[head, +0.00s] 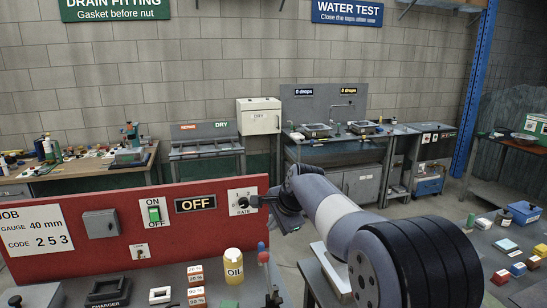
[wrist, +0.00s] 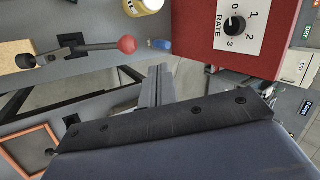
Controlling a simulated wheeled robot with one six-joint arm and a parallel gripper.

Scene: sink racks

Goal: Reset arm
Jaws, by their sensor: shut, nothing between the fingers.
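My gripper (head: 257,201) is at the end of my arm, in front of the right end of the red panel in the head view. In the wrist view its fingers (wrist: 158,72) are together with nothing between them. The rate dial (head: 243,202), a black knob on a white plate marked 0 to 3, is close by the gripper in the head view. In the wrist view the dial (wrist: 235,24) is up and right of the fingers, apart from them. Its exact setting is too small to tell.
The red panel (head: 80,212) also carries a green switch (head: 154,213) and an OFF sign (head: 196,204). A yellow oil bottle (head: 233,266) and a red-knobbed lever (head: 262,252) stand below. A sink bench (head: 300,150) stands behind, with open floor between.

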